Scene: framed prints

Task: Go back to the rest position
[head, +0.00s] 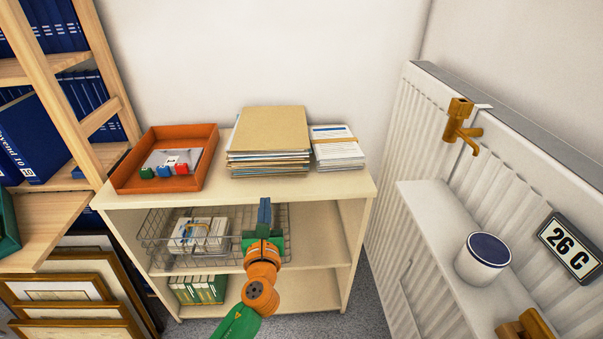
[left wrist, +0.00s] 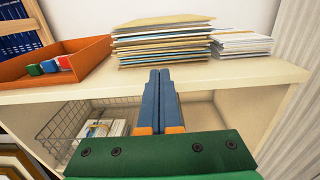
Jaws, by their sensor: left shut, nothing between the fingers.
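My left gripper (head: 264,212) is in front of the low cream shelf unit (head: 340,187), with its blue fingers pointing toward the unit's top front edge. In the left wrist view the two fingers (left wrist: 159,78) lie side by side, shut, with nothing between them. They appear just below the pile of folders and papers (left wrist: 160,42), apart from it. My orange and green left arm comes up from the bottom of the head view. My right gripper is not in view.
An orange tray (head: 208,178) with small coloured blocks and a paper stack (head: 337,152) stand on the unit. A wire basket (head: 155,224) is on its shelf. A wooden rack with binders (head: 30,140) is left; a radiator with a ledge and white jar (head: 480,268) is right.

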